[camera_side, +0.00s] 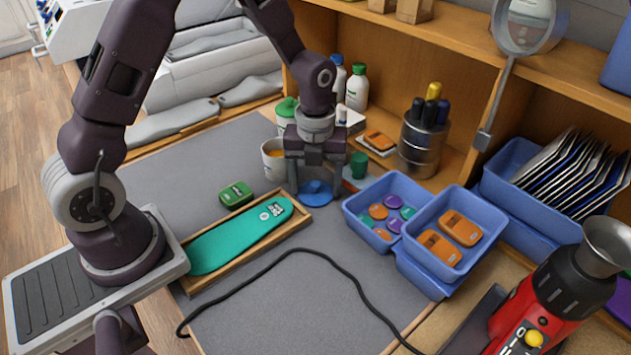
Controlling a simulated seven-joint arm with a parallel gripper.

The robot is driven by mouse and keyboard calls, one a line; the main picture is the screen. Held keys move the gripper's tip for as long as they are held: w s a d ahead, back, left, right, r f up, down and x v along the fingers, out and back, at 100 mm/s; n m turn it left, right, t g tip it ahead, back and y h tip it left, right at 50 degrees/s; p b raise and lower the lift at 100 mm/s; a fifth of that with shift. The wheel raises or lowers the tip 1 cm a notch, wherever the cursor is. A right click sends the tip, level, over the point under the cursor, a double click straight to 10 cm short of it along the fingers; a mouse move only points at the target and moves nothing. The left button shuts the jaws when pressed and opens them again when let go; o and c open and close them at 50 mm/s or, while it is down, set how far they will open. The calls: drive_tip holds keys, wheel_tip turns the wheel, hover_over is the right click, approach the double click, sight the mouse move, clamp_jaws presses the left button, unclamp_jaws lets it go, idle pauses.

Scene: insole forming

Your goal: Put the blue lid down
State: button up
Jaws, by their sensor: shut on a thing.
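The blue lid (317,194) is a round disc with a raised middle. It is at or just above the grey mat, beside the right end of the wooden tray; I cannot tell whether it touches the mat. My gripper (316,178) points down directly over the lid and is shut on it, seemingly at its raised middle. The fingertips partly cover the top of the lid.
The wooden tray (192,285) holds a teal insole (235,236). A white cup (273,160) with orange contents stands just left of my gripper. Blue bins (352,205) stand to the right. A black cable (340,262) crosses the open front of the mat (290,315).

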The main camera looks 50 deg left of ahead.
sight(315, 184)
drive_tip(key=shift+f, duration=0.1)
drive_tip(key=o, duration=1.3)
wheel_tip(315, 184, up, 12)
drive_tip(key=r, duration=0.1)
drive_tip(key=s+r+n+t, duration=0.2)
drive_tip(key=s+r+n, duration=0.1)
drive_tip(key=s+n, duration=0.4)
drive_tip(key=s+r+n+t, duration=0.1)
drive_tip(key=s+r+n, duration=0.2)
drive_tip(key=s+n, duration=0.4)
drive_tip(key=s+d+r+n+t, duration=0.1)
drive_tip(key=s+r+n+t, duration=0.1)
drive_tip(key=s+n, duration=0.5)
drive_tip(key=shift+d+r+n+t, duration=0.15)
drive_tip(key=shift+r+n, duration=0.25)
drive_tip(key=shift+n, duration=1.1)
drive_tip(key=shift+a+r+n+t, duration=0.15)
drive_tip(key=shift+r+n, duration=0.2)
drive_tip(key=shift+n, duration=1.15)
